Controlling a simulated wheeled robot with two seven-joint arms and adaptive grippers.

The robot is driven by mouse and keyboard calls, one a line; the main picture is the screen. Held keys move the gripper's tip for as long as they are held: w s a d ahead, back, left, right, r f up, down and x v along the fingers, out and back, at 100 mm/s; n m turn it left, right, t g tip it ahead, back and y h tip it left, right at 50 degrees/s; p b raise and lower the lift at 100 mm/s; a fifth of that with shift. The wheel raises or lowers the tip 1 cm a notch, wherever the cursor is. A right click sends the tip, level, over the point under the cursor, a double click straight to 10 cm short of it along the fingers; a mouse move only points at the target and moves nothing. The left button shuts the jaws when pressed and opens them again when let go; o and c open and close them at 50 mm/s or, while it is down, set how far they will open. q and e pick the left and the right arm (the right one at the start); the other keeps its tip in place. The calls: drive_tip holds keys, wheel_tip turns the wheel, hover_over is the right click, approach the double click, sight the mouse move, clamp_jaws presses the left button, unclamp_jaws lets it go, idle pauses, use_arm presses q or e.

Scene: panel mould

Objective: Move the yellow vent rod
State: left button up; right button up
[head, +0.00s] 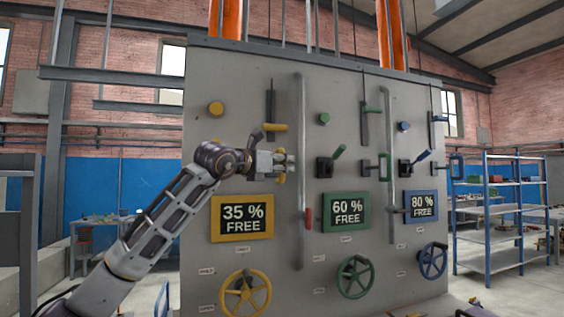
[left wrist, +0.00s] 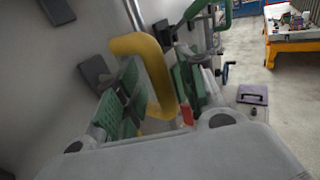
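The yellow vent rod appears to be the one with the yellow loop handle (head: 281,179) on the grey panel, partly hidden behind my left gripper (head: 288,162) in the head view. In the left wrist view, the yellow loop (left wrist: 152,62) stands between the green finger pads of my left gripper (left wrist: 160,90), one pad on each side of its bar. Whether both pads press on the bar cannot be made out. My right gripper is not in view.
The grey panel (head: 330,90) also carries a green loop handle (head: 385,167) and a blue one (head: 457,167). A vertical grey pipe (head: 300,110) runs close to my left gripper. A yellow-framed sign (head: 242,218) and a yellow handwheel (head: 246,295) are below.

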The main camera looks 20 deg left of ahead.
use_arm(q)
drive_tip(key=shift+w+d, duration=0.2)
drive_tip(key=shift+w, duration=0.15)
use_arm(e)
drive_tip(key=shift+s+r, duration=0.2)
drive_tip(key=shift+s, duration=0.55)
use_arm(q)
drive_tip(key=c, duration=0.8)
clamp_jaws()
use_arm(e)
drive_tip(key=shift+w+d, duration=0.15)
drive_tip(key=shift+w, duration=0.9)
